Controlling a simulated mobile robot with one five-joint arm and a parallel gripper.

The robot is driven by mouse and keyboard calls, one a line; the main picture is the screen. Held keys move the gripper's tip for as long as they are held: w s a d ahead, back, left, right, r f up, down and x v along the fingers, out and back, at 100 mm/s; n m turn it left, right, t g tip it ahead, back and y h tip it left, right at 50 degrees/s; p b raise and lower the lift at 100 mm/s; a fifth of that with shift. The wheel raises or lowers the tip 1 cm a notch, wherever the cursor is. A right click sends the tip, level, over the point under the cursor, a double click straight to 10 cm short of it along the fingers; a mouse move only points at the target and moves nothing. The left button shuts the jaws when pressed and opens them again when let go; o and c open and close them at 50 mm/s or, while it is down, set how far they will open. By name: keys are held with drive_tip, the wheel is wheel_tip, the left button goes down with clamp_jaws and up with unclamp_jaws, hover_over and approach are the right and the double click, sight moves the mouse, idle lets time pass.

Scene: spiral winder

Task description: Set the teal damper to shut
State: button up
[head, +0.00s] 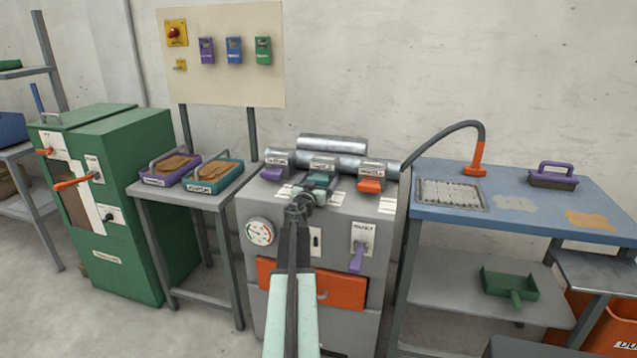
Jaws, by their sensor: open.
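The teal damper (319,180) is the middle one of three coloured handles on top of the grey machine (275,204). It sits in front of a small grey block with a white label, whose text is too small to read. My gripper (301,203) is at the machine's top front edge, just below and left of the teal handle in the picture. It is open and I see nothing held in it. My gripper and arm hide part of the machine's top and front. I cannot tell whether the gripper touches the teal handle.
A purple handle (272,173) and an orange handle (370,185) flank the teal one closely. A purple lever (357,258) and a gauge (260,232) are on the machine's front. A tray table (147,190) stands left, a blue-topped bench (535,205) right.

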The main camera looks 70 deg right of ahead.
drive_tip(key=a, duration=0.7)
drive_tip(key=shift+s+a, duration=0.2)
drive_tip(key=shift+a, duration=0.2)
